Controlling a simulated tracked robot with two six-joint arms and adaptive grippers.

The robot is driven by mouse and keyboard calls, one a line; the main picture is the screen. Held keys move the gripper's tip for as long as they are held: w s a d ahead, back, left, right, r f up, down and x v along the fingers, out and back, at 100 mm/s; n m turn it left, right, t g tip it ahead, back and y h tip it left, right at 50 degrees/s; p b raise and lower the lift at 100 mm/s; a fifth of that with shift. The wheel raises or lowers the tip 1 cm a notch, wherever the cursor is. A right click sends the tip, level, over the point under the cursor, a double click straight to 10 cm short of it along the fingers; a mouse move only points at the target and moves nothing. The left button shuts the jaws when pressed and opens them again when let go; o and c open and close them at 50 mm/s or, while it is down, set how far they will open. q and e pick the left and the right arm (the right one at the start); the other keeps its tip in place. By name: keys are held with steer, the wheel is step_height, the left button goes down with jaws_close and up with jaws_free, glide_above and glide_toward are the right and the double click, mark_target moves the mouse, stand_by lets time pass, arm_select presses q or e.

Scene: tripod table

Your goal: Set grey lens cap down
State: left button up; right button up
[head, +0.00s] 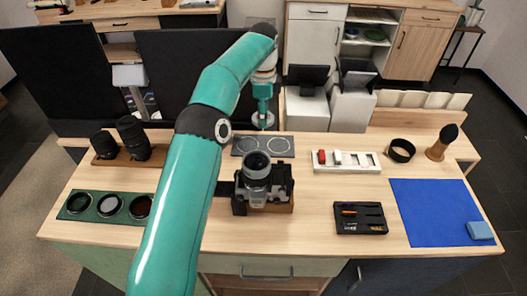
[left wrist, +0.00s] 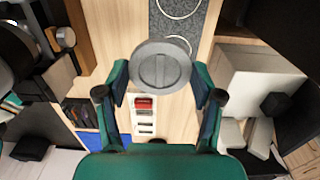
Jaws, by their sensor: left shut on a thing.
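My left gripper (head: 263,108) is shut on the grey lens cap (left wrist: 160,68), a round disc with a bar across its face. In the left wrist view the cap sits between the two fingertips of the gripper (left wrist: 160,88). In the head view the lens cap (head: 263,124) shows as a pale disc below the fingers, near the back edge of the table. A dark grey mat with two ring outlines (head: 238,148) lies just in front of it. The mat also shows at the top of the left wrist view (left wrist: 205,20). My right gripper is not in view.
A camera (head: 258,185) stands in front of the mat. A white tray (head: 345,168) with small items, a black ring (head: 401,150) and a brush (head: 441,143) are right. Lenses (head: 133,138) and a green filter tray (head: 87,216) are left. A blue cloth (head: 430,210) lies front right.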

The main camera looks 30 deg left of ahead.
arm_select(q)
step_height(320, 180, down, 13)
steer(key=shift+r, duration=0.1)
stand_by(0.3)
steer(key=o, duration=1.2)
step_height(320, 180, up, 12)
steer(key=shift+r+p, duration=0.1)
steer(key=shift+p, duration=0.2)
